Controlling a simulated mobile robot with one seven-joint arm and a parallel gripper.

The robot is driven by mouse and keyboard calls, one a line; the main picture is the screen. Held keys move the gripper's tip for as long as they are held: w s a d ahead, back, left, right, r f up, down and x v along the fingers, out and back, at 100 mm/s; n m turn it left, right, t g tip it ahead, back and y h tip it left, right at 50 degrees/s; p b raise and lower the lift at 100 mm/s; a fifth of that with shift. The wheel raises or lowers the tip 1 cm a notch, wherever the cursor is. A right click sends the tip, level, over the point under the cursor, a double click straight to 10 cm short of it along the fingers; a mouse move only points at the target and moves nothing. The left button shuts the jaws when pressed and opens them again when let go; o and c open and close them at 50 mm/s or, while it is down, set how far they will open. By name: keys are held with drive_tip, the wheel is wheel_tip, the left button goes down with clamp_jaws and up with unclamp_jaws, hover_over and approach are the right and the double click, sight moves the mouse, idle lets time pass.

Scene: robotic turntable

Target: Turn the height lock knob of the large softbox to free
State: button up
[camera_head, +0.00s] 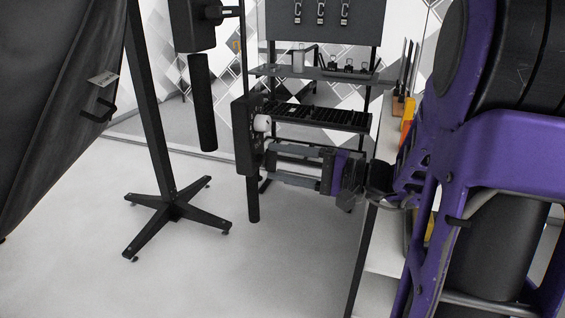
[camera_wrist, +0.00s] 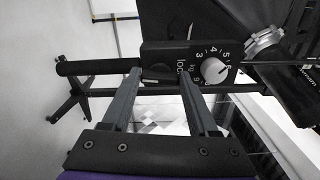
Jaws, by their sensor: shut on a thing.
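The black control box (camera_head: 241,135) hangs on a dark post in the head view. In the wrist view, the box (camera_wrist: 150,53) carries a white dial (camera_wrist: 214,70) with numbers around it and, left of it, the dark height lock knob (camera_wrist: 157,74) beside the printed word "lock". My gripper (camera_wrist: 159,76) has one finger on each side of this knob and is shut on it. Where the finger pads touch is hard to see. In the head view my gripper (camera_head: 266,162) reaches left to the box, below the white dial (camera_head: 262,123).
A large dark fabric panel (camera_head: 50,90) with a handle fills the left. A black stand (camera_head: 165,205) with spread feet stands on the pale floor. A shelf rack (camera_head: 320,115) is behind the box. A table (camera_head: 383,240) lies beneath my arm at right.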

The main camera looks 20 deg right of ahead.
drive_tip(key=shift+n, duration=0.7)
drive_tip(key=o, duration=1.4)
drive_tip(key=shift+d, duration=0.1)
drive_tip(key=v, duration=1.7)
drive_tip(key=shift+s+d, duration=0.1)
drive_tip(key=shift+s, duration=0.05)
